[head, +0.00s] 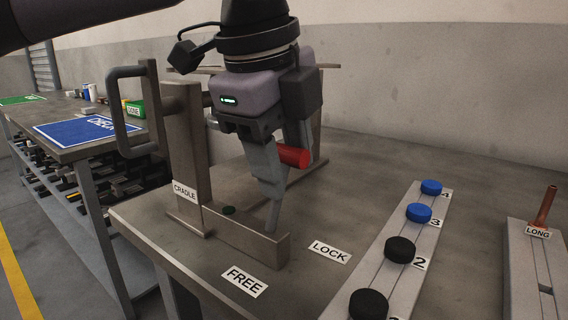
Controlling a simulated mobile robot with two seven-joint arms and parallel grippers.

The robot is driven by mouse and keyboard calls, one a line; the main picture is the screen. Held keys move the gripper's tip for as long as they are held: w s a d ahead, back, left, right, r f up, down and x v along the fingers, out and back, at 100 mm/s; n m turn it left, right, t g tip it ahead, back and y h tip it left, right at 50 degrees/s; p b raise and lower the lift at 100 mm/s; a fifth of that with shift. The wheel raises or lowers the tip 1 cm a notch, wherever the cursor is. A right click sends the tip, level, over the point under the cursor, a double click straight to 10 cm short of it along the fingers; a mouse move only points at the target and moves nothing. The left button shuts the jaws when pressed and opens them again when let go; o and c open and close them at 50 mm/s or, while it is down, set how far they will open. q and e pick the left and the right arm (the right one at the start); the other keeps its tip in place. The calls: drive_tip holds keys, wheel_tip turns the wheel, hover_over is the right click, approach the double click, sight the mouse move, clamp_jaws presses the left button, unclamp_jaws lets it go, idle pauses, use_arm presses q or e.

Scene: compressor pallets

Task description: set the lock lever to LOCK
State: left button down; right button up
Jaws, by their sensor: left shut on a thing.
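The lock lever has a red grip (294,156), which sticks out to the right from between the fingers of my left gripper (275,175). The gripper points down and is shut on the lever. A thin grey stem below the fingers seems to belong to the lever and runs down to the cradle's front block. The cradle (188,145) is a grey metal frame with a CRADLE label. The LOCK label (329,252) lies on the table right of the stem, and the FREE label (245,281) lies nearer the front. The fingers partly hide the lever, so its exact setting is unclear. My right gripper is not in view.
A pale strip (370,262) with blue and black round pads, numbered, lies to the right. Beyond it stands a copper tube (546,206) on a block labelled LONG. A side bench with a blue mat (85,131) is at left. A large handle (122,110) stands beside the cradle.

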use_arm(q)
drive_tip(key=shift+d+f, duration=0.15)
drive_tip(key=shift+f, duration=0.3)
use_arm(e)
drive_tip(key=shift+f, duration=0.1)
use_arm(q)
drive_tip(key=c, duration=0.6)
unclamp_jaws()
drive_tip(key=shift+c, duration=0.2)
drive_tip(key=shift+o, duration=0.6)
drive_tip(key=shift+w+d, duration=0.1)
drive_tip(key=shift+w, duration=0.1)
drive_tip(key=shift+s+r, duration=0.1)
drive_tip(key=shift+r, duration=0.2)
drive_tip(key=p+v, duration=0.2)
drive_tip(key=v, duration=0.4)
drive_tip(key=shift+s+r, duration=0.1)
drive_tip(key=shift+r, duration=0.3)
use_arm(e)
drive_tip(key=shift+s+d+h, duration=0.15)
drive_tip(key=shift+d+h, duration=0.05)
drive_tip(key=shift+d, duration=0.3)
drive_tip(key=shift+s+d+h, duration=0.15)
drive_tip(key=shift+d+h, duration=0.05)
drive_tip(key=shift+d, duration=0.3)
